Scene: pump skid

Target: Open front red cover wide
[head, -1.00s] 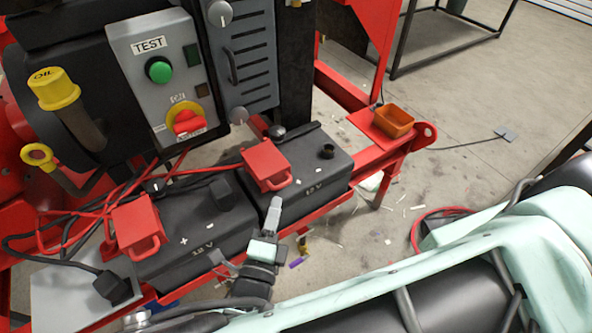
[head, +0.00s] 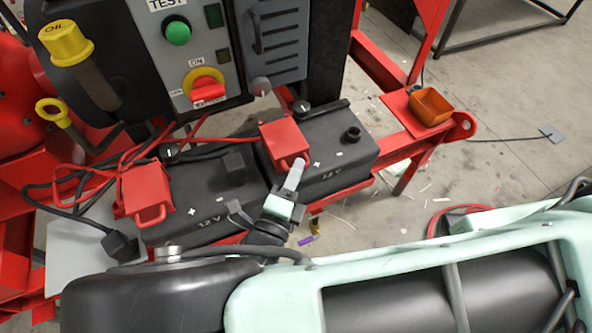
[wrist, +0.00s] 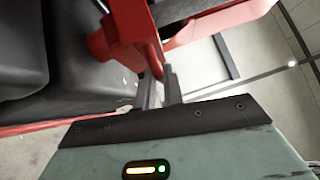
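Two red covers with loop handles sit on black batteries: a right red cover (head: 285,145) and a left red cover (head: 147,192). Both look lowered; I cannot tell which one is called front. My gripper (head: 293,174) is at the handle of the right cover, pointing up and away from me. In the wrist view, the red cover's handle (wrist: 148,55) comes down to the fingertips (wrist: 161,82). The fingers are a narrow gap apart, with the handle end at or between them. Whether they press on it is unclear.
A grey control panel (head: 185,55) stands close behind the batteries, with red and black cables (head: 80,185) to the left. An orange bin (head: 430,106) sits on the red frame at right. Open floor (head: 500,110) lies beyond.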

